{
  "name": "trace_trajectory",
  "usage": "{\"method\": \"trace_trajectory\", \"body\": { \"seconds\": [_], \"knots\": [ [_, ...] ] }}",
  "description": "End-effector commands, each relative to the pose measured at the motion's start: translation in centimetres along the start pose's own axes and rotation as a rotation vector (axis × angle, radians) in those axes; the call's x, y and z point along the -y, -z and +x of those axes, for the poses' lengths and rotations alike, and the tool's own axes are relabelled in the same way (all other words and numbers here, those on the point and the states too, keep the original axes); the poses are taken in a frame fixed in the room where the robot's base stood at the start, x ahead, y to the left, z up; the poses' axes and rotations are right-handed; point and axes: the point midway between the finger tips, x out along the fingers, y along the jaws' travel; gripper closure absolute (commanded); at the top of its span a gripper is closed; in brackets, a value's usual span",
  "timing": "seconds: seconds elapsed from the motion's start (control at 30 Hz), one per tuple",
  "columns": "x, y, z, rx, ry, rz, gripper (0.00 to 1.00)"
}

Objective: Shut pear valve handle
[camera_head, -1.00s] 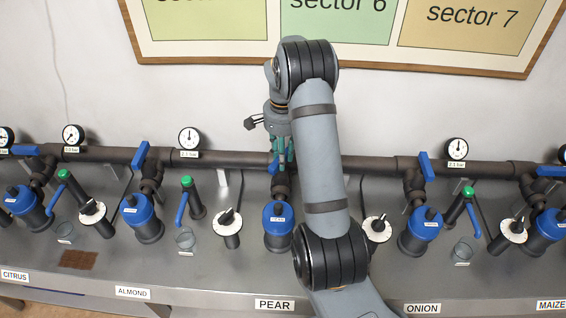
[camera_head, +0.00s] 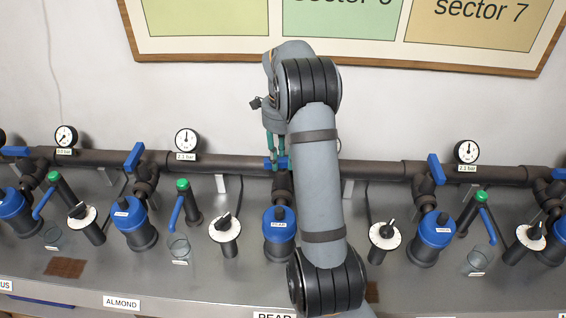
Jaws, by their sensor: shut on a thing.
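The blue pear valve handle (camera_head: 270,163) is on the dark main pipe, above the blue-capped filter (camera_head: 279,224) of the PEAR station. It lies roughly along the pipe, crosswise to its short branch (camera_head: 283,186). My gripper (camera_head: 277,162) points down from above with its green fingers shut on this handle. The fingers and my arm hide part of the handle, mainly its right side. The PEAR label (camera_head: 274,316) is cut off at the bottom edge.
The ALMOND handle (camera_head: 134,157) and ONION handle (camera_head: 436,168) stand at neighbouring branches, angled away from the pipe line. Gauges (camera_head: 186,140) rise behind the pipe. Dials, green-topped taps and clear cups crowd the metal bench. My arm hides the area right of the pear filter.

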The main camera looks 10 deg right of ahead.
Motion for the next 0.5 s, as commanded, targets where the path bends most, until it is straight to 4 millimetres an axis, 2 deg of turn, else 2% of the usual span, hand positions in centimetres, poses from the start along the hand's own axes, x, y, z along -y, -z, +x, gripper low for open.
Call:
{"method": "trace_trajectory", "body": {
  "seconds": [0.2, 0.5],
  "knots": [
    [0.05, -0.03, 0.09, 0.0, 0.002, 0.103, 1.0],
    [0.03, -0.07, -0.02, 0.0, 0.001, 0.158, 1.0]
  ]
}}
